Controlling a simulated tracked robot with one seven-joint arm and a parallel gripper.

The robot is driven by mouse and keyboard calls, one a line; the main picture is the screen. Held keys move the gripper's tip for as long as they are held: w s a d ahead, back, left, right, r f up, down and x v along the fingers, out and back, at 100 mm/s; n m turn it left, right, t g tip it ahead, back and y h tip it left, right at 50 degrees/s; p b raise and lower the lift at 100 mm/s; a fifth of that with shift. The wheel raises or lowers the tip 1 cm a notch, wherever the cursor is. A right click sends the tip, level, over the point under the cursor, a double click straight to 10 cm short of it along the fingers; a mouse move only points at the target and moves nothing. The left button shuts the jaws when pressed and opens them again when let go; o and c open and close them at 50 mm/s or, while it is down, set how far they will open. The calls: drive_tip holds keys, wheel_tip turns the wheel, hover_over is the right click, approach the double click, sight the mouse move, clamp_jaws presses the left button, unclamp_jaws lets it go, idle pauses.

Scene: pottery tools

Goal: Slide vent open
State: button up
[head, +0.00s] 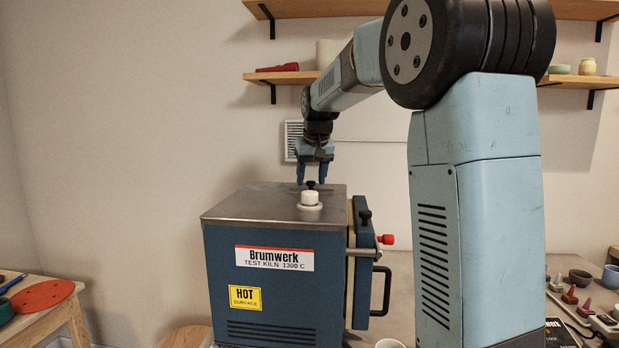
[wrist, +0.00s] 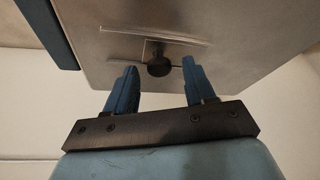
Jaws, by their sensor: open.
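The blue kiln (head: 275,268) has a bare grey metal top (head: 245,205). A small black knob (head: 310,185) stands on that top, just behind a short white cylinder (head: 310,198). In the wrist view the black knob (wrist: 158,67) sits on the grey top (wrist: 235,25) beside thin raised strips, which seem to belong to the vent slide. My gripper (head: 311,181) is open and points down over the top. In the wrist view its two blue fingers (wrist: 160,72) lie either side of the knob, with gaps showing. I cannot tell how far the vent is open.
The kiln door (head: 363,262) is on the right side, with a black handle (head: 381,291) and a red-tipped latch (head: 386,239). A wall shelf (head: 290,77) is behind my arm. A wall grille (head: 292,141) is behind the gripper. The left of the kiln top is clear.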

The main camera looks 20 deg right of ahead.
drive_tip(key=shift+f, duration=0.15)
clamp_jaws()
idle(0.5)
